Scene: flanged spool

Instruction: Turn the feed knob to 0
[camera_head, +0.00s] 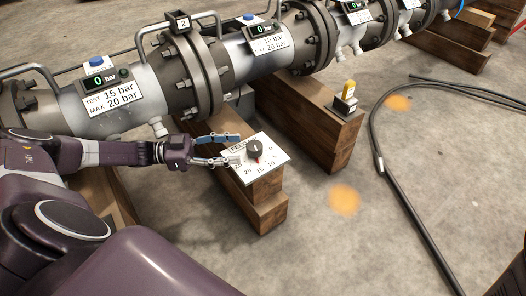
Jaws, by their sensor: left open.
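The feed knob (254,148) is a dark round knob with a red mark, on a white dial plate (276,157) labelled FEED with printed numbers such as 0, 5, 10, 15 and 20. The plate sits on top of a wooden block. The red mark faces the front of the plate, near the 15. My left gripper (236,148) is open, its fingers reaching over the left part of the plate just left of the knob. Whether a finger touches the knob, I cannot tell. My right gripper is not in view.
A flanged grey pipe (136,108) with gauges reading 0 bar runs behind the plate on wooden beams (311,122). A black hose (388,180) lies on the floor at right. Concrete floor (325,255) in front is clear.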

